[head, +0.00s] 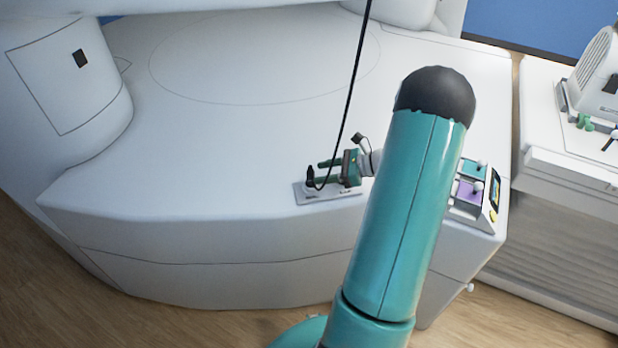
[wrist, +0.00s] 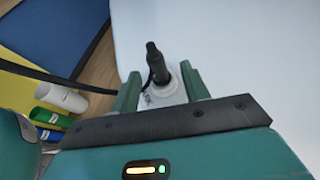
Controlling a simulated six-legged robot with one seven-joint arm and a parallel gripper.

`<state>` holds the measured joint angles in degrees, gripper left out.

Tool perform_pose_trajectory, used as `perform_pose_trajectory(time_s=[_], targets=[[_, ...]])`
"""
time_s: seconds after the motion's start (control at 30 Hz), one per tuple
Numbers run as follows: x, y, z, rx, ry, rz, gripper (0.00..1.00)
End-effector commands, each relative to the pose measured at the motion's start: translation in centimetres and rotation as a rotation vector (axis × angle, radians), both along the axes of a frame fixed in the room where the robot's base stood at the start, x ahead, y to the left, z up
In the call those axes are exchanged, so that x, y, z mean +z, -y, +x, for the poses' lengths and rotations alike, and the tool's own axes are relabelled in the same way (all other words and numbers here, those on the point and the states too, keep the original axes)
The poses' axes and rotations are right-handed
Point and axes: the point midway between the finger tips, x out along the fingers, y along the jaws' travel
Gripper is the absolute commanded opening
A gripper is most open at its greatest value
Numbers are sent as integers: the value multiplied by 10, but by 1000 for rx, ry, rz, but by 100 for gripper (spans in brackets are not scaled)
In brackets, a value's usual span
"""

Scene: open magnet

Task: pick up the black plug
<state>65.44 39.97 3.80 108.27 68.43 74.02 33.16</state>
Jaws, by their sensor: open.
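The black plug (head: 310,175) stands upright on a small pale plate (head: 327,194) near the front of the white table. In the wrist view the plug (wrist: 156,66) rises from a round white base (wrist: 172,92). A black cable (head: 354,75) hangs from above and curves down to the plug. My gripper (head: 319,172) is low over the plate, coming from the right. Its green fingers are apart and point at the plug. In the wrist view my gripper (wrist: 161,72) has the plug between its fingertips, with gaps showing. I cannot tell the exact depth.
A control box (head: 468,194) with joystick knobs sits on the table right of my arm. A white bench (head: 568,130) with a device stands farther right. White, green and blue cylinders (wrist: 60,98) show at the left in the wrist view. The table's left part is clear.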

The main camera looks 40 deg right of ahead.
Motion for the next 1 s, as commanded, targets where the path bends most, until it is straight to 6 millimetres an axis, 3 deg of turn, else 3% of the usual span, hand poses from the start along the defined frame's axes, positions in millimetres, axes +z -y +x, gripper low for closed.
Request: perform_pose_trajectory(time_s=[0.57, 0.8, 0.87, 1.0], targets=[[-26, -40, 46, -2, -2, 1, 46], [-28, -42, 49, -3, -1, -1, 46], [-28, -42, 49, -3, -1, -1, 38], [-28, -42, 49, -3, -1, -1, 10]])
